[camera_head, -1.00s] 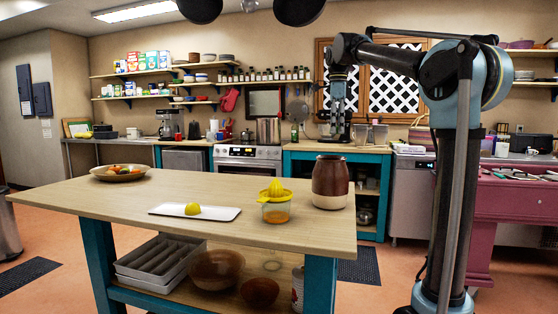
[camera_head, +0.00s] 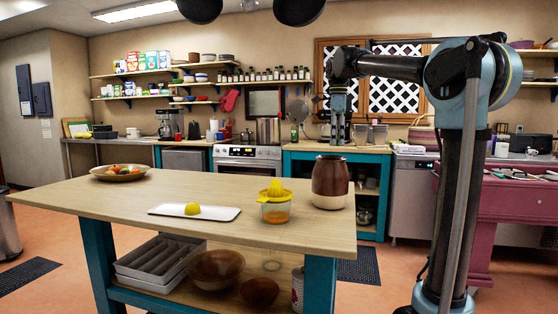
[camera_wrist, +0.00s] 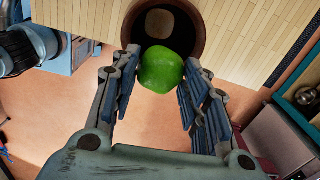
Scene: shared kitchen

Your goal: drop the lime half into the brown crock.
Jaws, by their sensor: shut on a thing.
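The brown crock (camera_head: 330,184) stands upright on the wooden island near its right end. Its dark round mouth shows at the top of the wrist view, with the rim (camera_wrist: 202,42) partly behind the lime. The green lime half (camera_wrist: 162,68) is between the fingers of my gripper (camera_wrist: 163,66), which is shut on it. In the wrist view the lime overlaps the near side of the crock's mouth. In the head view my gripper (camera_head: 338,136) points down above the crock, apart from it. The lime cannot be made out there.
A glass juicer with a yellow top (camera_head: 274,205) stands just left of the crock. A white tray (camera_head: 226,213) carrying a yellow lemon piece (camera_head: 192,209) lies farther left. A bowl of fruit (camera_head: 108,174) is at the island's far left. The counter between is clear.

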